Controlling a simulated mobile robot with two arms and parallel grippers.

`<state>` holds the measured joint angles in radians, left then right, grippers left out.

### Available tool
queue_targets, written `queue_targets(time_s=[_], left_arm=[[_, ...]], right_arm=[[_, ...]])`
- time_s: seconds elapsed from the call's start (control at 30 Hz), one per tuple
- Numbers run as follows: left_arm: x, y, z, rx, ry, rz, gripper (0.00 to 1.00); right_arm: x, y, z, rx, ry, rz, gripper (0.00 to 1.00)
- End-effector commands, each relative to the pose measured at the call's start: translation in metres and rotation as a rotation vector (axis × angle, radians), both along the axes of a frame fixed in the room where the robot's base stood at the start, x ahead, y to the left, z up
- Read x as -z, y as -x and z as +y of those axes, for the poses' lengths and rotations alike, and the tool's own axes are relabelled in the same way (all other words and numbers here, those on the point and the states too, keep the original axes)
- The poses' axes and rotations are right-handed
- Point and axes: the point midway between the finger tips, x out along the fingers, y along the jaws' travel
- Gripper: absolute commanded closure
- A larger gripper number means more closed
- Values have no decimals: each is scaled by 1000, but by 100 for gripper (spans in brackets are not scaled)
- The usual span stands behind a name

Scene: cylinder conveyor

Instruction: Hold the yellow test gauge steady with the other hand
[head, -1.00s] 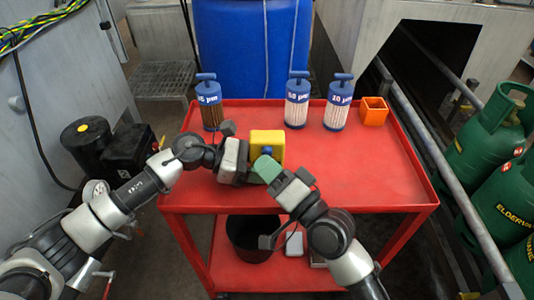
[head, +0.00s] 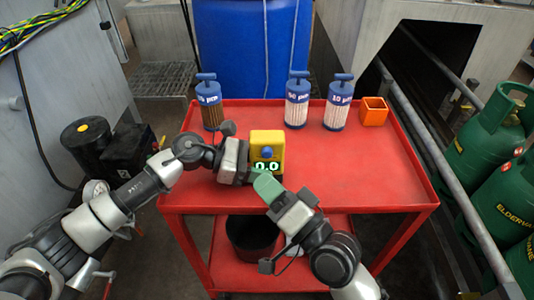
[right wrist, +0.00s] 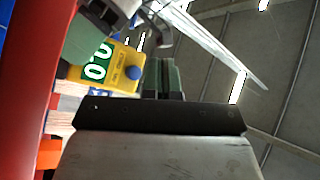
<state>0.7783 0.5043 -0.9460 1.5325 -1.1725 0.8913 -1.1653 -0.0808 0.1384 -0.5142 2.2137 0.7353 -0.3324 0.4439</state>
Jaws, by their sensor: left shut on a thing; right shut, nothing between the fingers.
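The yellow test gauge (head: 266,138) stands on the red cart top, with a blue knob on its front and a lit green display that appears to read 0.0. It also shows, turned on its side, in the right wrist view (right wrist: 121,62). My left gripper (head: 246,174) is shut on the gauge from its left side. My right gripper (head: 262,182) has green fingers, is shut and empty, and sits just in front of and below the display. Its green fingers (right wrist: 164,77) also show in the right wrist view, apart from the gauge.
Three blue-capped filter cylinders stand at the back of the red cart (head: 375,182): a brown one (head: 211,116) at left and two pale ones (head: 297,112), (head: 338,115). An orange open box (head: 374,111) is at the back right. The cart's right side is clear.

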Motion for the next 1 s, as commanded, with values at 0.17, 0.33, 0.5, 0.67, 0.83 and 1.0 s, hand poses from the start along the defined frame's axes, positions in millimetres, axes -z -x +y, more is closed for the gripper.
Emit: queue_targets(time_s=[0.17,0.33,0.5,0.67,0.83,1.0], left_arm=[[1,0,0,0,-1,2,84],[1,0,0,0,-1,2,84],[1,0,0,0,-1,2,84],[1,0,0,0,-1,2,84],[1,0,0,0,-1,2,84],[1,0,0,0,-1,2,45]], right_arm=[[0,17,0,-1,1,0,100],[0,22,0,0,1,-1,100],[0,22,0,0,1,-1,100],[0,22,0,0,1,-1,100],[0,21,0,0,1,-1,100],[0,21,0,0,1,-1,100]])
